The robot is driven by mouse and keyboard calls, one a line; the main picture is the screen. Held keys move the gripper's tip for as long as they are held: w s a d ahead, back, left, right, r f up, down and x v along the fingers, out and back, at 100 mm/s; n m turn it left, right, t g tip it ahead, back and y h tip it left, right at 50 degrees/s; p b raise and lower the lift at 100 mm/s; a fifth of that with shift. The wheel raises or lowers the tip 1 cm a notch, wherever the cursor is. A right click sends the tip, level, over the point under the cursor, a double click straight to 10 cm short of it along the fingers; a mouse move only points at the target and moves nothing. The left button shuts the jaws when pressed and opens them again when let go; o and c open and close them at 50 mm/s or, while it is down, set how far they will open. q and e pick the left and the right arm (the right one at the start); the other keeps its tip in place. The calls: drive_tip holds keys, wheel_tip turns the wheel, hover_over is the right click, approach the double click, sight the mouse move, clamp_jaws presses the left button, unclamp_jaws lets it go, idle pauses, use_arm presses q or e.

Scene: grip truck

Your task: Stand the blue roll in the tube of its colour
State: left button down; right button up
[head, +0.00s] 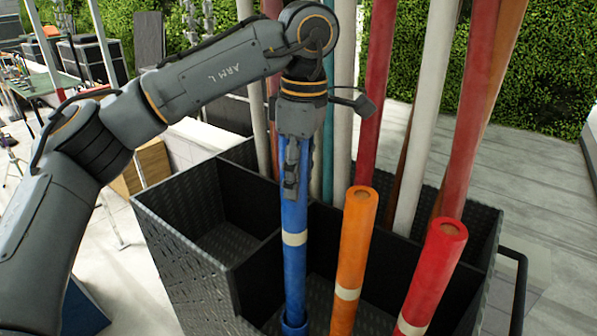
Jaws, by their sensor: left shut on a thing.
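The blue roll (293,262) is a long blue cylinder with a cream band, and it stands nearly upright in the head view. My left gripper (291,180) points down and is shut on its upper part. The roll's lower end meets a wider blue ring (294,326), which looks like the rim of the blue tube, at the bottom edge of the picture. I cannot tell how deep the roll sits in it. My right gripper is out of view.
A black crate (180,262) with compartments surrounds the roll. An orange roll (352,250) and a red roll (432,270) stand close to its right. Several tall red, white and brown rolls stand behind. The left compartment looks empty.

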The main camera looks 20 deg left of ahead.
sight(299, 204)
use_arm(q)
drive_tip(key=shift+f+b, duration=1.7)
drive_tip(key=shift+f, duration=1.3)
drive_tip(key=c, duration=0.7)
unclamp_jaws()
